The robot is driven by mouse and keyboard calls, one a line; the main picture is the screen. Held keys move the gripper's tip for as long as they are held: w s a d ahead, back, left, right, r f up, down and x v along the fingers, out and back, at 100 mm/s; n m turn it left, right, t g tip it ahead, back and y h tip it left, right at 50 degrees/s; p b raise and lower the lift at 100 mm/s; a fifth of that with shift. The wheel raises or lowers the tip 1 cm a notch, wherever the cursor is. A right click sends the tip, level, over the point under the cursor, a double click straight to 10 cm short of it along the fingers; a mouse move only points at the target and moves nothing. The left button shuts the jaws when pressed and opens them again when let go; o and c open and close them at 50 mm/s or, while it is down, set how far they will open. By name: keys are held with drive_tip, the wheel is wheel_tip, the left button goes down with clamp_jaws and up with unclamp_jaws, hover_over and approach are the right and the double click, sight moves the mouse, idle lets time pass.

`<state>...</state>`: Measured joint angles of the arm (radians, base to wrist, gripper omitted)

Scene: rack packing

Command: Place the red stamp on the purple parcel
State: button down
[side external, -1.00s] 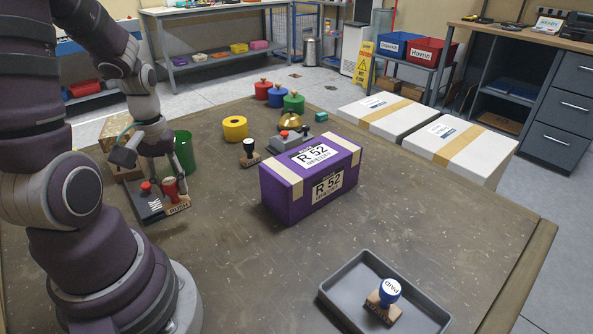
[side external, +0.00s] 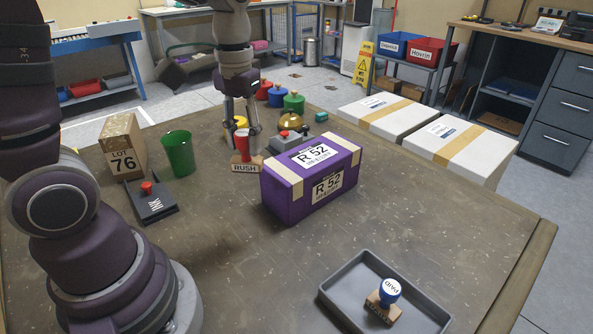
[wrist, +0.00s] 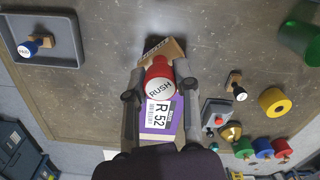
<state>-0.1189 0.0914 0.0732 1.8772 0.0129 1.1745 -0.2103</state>
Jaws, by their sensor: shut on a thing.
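The red stamp (side external: 242,145) has a wooden base marked RUSH and a white-topped red handle. My gripper (side external: 240,133) is shut on its handle and holds it roughly upright, just left of the purple parcel (side external: 284,200) in the side view. In the wrist view the stamp (wrist: 158,72) sits between the fingers of my gripper (wrist: 158,86), with part of the purple parcel (wrist: 160,137) behind it. The parcel has tan tape at its ends and white R 52 labels on its top and front. The gap between stamp and parcel is hard to judge.
An ink pad (side external: 160,208), green cup (side external: 178,153) and LOT 76 box (side external: 123,148) stand left. A grey tray (side external: 345,292) with a blue stamp (side external: 389,290) is at the front. The black-handled stamp (wrist: 237,88) and yellow roll (wrist: 274,101) show in the wrist view.

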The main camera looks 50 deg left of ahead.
drive_tip(key=w, duration=0.3)
drive_tip(key=w+a, duration=0.1)
drive_tip(key=w, duration=0.2)
drive_tip(key=w+a+f, duration=0.1)
drive_tip(key=w, duration=0.2)
drive_tip(key=shift+w, duration=0.2)
drive_tip(key=shift+f, duration=1.7)
drive_tip(key=shift+f, duration=0.2)
drive_tip(key=c, duration=0.8)
unclamp_jaws()
drive_tip(key=shift+c, duration=0.2)
drive_tip(key=shift+r, duration=0.1)
